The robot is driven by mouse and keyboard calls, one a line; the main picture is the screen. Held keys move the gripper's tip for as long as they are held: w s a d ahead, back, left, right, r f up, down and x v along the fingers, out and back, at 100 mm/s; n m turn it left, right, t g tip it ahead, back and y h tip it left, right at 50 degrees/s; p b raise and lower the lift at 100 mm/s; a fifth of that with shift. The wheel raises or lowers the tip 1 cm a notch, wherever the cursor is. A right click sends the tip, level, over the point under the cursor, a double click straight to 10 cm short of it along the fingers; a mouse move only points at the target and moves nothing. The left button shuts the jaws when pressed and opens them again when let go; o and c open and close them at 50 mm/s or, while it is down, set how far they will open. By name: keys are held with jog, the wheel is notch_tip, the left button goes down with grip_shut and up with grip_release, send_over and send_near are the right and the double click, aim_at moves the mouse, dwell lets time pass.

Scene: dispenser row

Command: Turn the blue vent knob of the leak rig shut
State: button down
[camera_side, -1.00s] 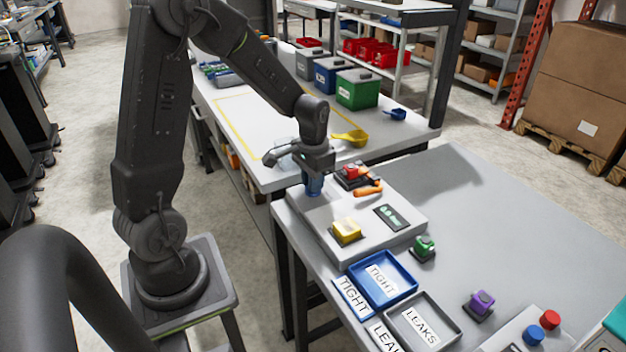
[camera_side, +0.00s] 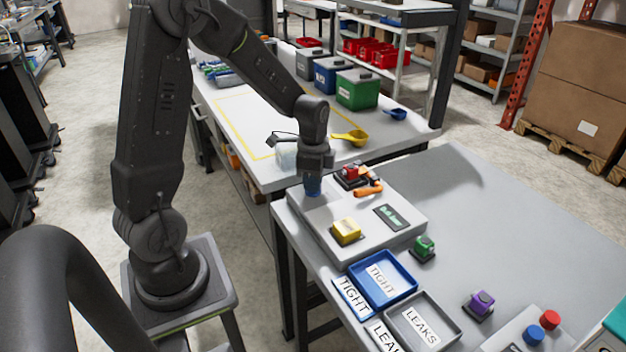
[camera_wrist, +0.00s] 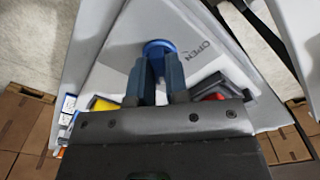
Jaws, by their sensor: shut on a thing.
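The blue vent knob (camera_wrist: 158,47) stands on the grey leak rig (camera_side: 318,228), near its far left corner. My gripper (camera_wrist: 159,66) points down over the knob and is shut on it. In the side view my gripper (camera_side: 313,178) hides most of the knob, and only some blue shows below it. The word OPEN is printed on the rig beside the knob in the wrist view. The rig also carries a yellow block (camera_side: 346,231), a dark display with green marks (camera_side: 392,217), a red part (camera_side: 352,172) and an orange handle (camera_side: 368,189).
A blue TIGHT tray (camera_side: 412,289) and a grey LEAKS tray (camera_side: 455,325) lie in front of the rig. Green (camera_side: 424,248) and purple (camera_side: 481,301) blocks stand on dark bases to the right. The table's right rear is clear. A yellow scoop (camera_side: 351,137) lies on the bench behind.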

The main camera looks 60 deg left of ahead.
jog(key=shift+m, duration=0.5)
jog(key=c, duration=1.1)
grip_release()
notch_tip(320, 180, up, 14)
jog(key=shift+f, duration=0.1)
jog(key=s+d+r+n+t, duration=0.1)
jog(key=s+d+n+t, duration=0.1)
jog(key=s+d+n, duration=0.1)
jog(key=s+d+r+n+t, duration=0.1)
jog(key=s+d+n, duration=0.2)
jog(key=s+d, duration=0.3)
jog(key=s+d+r+n+t, duration=0.1)
jog(key=s+d+n+t, duration=0.1)
jog(key=s+d, duration=0.3)
jog(key=shift+d+n+t, duration=0.2)
jog(key=shift+n+t, duration=0.1)
jog(key=shift+n, duration=0.3)
